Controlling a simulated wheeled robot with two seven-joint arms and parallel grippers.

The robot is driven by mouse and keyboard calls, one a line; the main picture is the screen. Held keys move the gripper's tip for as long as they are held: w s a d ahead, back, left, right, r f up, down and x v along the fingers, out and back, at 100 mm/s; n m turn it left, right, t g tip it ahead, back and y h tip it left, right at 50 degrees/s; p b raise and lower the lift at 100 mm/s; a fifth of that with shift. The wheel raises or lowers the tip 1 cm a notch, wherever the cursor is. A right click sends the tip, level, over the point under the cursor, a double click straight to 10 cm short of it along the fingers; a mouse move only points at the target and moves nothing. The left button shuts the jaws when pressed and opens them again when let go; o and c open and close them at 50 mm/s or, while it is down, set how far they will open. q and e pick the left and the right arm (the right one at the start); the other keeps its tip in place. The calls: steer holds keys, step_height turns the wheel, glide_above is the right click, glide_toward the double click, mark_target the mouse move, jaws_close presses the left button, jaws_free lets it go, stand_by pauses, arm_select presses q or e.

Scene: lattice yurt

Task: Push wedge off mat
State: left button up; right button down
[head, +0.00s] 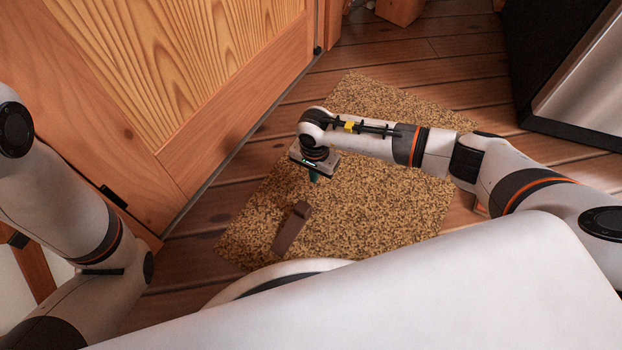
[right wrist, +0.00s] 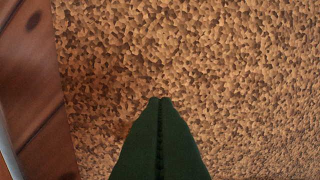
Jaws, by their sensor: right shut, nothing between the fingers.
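The brown wedge (head: 290,229) lies on the speckled tan mat (head: 390,207), near the mat's front left part in the head view. My right gripper (head: 314,177) is over the mat, a little beyond the wedge and slightly to its right, apart from it. In the right wrist view its green fingers (right wrist: 160,101) are closed together with nothing between them, above bare mat (right wrist: 230,70). The wedge does not show in the right wrist view. My left arm is at the left of the head view, and its gripper is out of the picture.
A wooden door (head: 170,80) borders the mat's left side, with a strip of plank floor (head: 207,190) between them. A dark-framed appliance or panel (head: 570,75) stands at the right. Plank floor (head: 440,60) is clear beyond the mat. My own body covers the front.

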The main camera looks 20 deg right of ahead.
mark_target(307, 200)
step_height(307, 200, down, 8)
steer(key=b, duration=0.4)
steer(key=shift+r+b, duration=0.2)
steer(key=shift+b, duration=0.2)
steer(key=s+a+b, duration=0.2)
steer(key=shift+s+a, duration=0.2)
steer(key=shift+a, duration=0.15)
steer(key=shift+s+a+r, duration=0.1)
steer(key=shift+s+a, duration=0.05)
steer(key=shift+a, duration=0.05)
